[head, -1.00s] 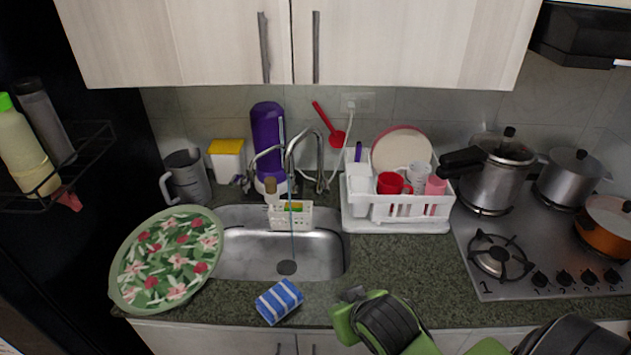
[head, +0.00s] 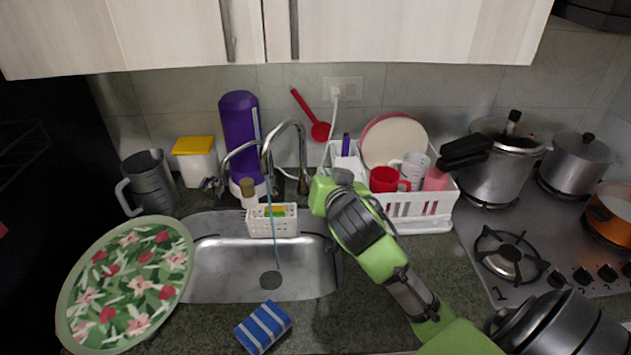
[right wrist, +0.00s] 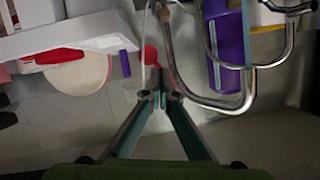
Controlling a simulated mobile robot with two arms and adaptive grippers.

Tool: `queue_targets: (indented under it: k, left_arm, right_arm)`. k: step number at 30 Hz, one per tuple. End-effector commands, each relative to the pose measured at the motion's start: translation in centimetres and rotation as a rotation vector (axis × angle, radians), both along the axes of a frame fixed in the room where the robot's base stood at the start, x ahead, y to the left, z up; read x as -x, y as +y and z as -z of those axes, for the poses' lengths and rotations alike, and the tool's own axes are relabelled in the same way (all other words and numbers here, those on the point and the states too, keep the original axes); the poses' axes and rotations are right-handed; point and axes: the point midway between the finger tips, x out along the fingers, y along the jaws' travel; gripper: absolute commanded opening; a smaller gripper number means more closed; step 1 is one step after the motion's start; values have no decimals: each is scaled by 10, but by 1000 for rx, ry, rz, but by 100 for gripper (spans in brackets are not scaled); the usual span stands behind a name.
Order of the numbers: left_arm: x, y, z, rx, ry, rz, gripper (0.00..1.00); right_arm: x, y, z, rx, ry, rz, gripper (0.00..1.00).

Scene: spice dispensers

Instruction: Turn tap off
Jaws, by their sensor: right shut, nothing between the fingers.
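The chrome tap (head: 285,127) arches over the sink, with a thin bluish stream of water (head: 273,225) falling from it to the drain. The tap's curved pipe (right wrist: 205,102) also shows in the right wrist view, close to the right of my fingers. My right gripper (head: 341,177) is just right of the tap, in front of the dish rack's left end; its fingers are mostly hidden there by my wrist. In the right wrist view my right gripper (right wrist: 163,97) is shut and empty, apart from the tap pipe. My left gripper is out of view.
A white dish rack (head: 419,208) stands right of my gripper. A purple bottle (head: 239,125) stands behind the tap. The sink (head: 215,275) has a sponge basket (head: 259,226) at its back edge.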

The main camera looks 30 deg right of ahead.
Motion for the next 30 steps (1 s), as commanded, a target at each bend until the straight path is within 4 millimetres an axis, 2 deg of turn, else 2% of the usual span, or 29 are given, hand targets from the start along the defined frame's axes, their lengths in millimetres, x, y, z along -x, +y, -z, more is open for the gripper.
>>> queue_targets:
  k: [4,9,12,17,30]
  left_arm:
    - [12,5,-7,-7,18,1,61]
    - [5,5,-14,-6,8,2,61]
    - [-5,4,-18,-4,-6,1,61]
    - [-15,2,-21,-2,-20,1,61]
    - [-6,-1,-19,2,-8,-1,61]
  right_arm:
    - [-26,-13,9,3,4,2,0]
    - [-48,-22,22,0,5,1,0]
    - [-46,-15,40,1,7,-1,0]
    - [-47,-11,54,0,4,-1,0]
    - [-46,-9,59,0,1,-1,0]
